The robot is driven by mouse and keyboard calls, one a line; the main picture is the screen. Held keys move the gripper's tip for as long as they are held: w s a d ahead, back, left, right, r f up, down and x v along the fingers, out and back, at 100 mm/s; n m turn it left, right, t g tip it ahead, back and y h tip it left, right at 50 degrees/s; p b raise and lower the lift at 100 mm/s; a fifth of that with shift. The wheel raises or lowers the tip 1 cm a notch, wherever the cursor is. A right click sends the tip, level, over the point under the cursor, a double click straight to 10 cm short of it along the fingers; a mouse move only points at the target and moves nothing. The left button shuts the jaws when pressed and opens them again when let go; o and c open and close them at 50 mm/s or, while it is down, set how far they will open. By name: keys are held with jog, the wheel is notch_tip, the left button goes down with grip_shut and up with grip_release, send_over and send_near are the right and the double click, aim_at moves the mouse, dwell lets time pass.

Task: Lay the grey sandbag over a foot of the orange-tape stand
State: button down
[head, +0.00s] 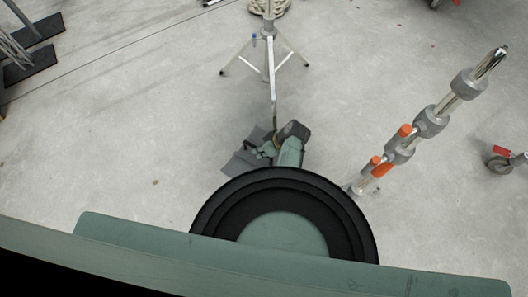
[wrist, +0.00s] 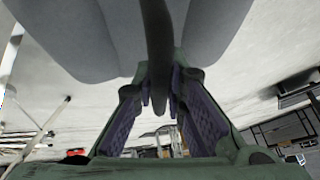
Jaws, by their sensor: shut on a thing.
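The grey sandbag (wrist: 70,35) fills the top of the wrist view as two rounded lobes with a dark strap (wrist: 157,45) between them. My gripper (wrist: 160,88) is shut on this strap, and the bag hangs from it. In the head view, dark grey parts of the bag (head: 241,163) show just past my arm, which hides much of the gripper. The stand with orange parts (head: 432,121) leans across the right of the head view, apart from the bag. Its lower end is near my arm; I cannot make out its feet.
A tripod stand (head: 270,62) with spread silver legs and a small blue part is straight ahead, with coiled rope (head: 268,6) behind it. A wheeled base (head: 503,160) is at the right edge. Dark flat bases (head: 30,64) are at upper left.

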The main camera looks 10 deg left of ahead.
jog(key=shift+w+r, duration=0.15)
jog(key=shift+w, duration=0.1)
